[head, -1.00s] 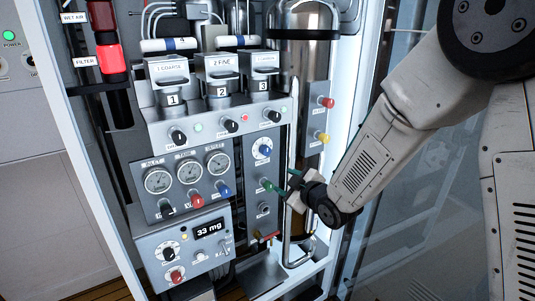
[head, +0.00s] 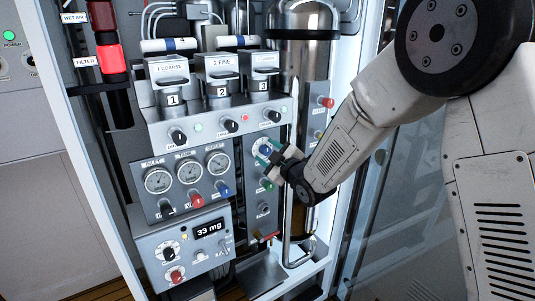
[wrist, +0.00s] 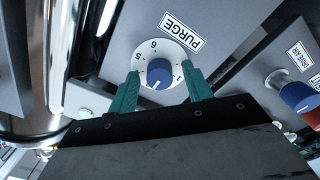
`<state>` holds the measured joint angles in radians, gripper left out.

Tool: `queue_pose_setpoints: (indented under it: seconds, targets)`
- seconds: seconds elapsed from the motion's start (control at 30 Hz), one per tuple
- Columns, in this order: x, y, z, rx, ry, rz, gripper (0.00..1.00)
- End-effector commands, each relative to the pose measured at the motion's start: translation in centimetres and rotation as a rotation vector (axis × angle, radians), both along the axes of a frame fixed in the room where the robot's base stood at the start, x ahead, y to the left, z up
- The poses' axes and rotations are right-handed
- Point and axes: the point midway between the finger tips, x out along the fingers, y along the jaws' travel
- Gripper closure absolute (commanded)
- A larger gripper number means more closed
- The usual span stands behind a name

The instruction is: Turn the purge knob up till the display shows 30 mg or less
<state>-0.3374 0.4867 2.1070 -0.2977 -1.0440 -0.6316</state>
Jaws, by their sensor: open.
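The purge knob is a blue knob (wrist: 160,74) on a white numbered dial under a PURGE label (wrist: 182,36) in the wrist view. It also shows in the head view (head: 265,150), partly behind the fingers. My gripper (wrist: 158,90) is open, with one green finger on each side of the knob. I cannot tell whether either finger touches it. In the head view my gripper (head: 268,153) is at the panel in front of the dial. The display (head: 209,228) reads 33 mg.
A green knob (head: 267,184) sits just below the purge dial. A vertical steel pipe (head: 289,215) runs close to the right, also at the left of the wrist view (wrist: 60,60). A blue and red knob (wrist: 298,92) stands at the right in the wrist view.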

Motion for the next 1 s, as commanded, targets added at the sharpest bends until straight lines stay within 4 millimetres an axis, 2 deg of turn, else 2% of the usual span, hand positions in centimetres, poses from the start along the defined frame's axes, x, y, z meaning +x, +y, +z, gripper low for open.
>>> queue_pose_setpoints:
  seconds: [0.17, 0.3, 0.33, 0.4, 0.67, 1.0]
  targets:
    - [-0.02, 0.01, -0.02, 0.000, 0.001, 0.001, 0.50]
    - [-0.04, 0.02, -0.04, 0.000, 0.001, 0.001, 0.89]
    - [-0.04, 0.02, -0.04, 0.000, 0.001, 0.001, 0.95]
    - [-0.08, 0.61, -0.06, -0.001, 0.001, 0.003, 0.95]
    - [-0.12, 0.15, -0.09, 0.024, 0.020, 0.003, 0.95]
    - [-0.14, 0.08, -0.16, 0.197, 0.138, 0.003, 0.95]
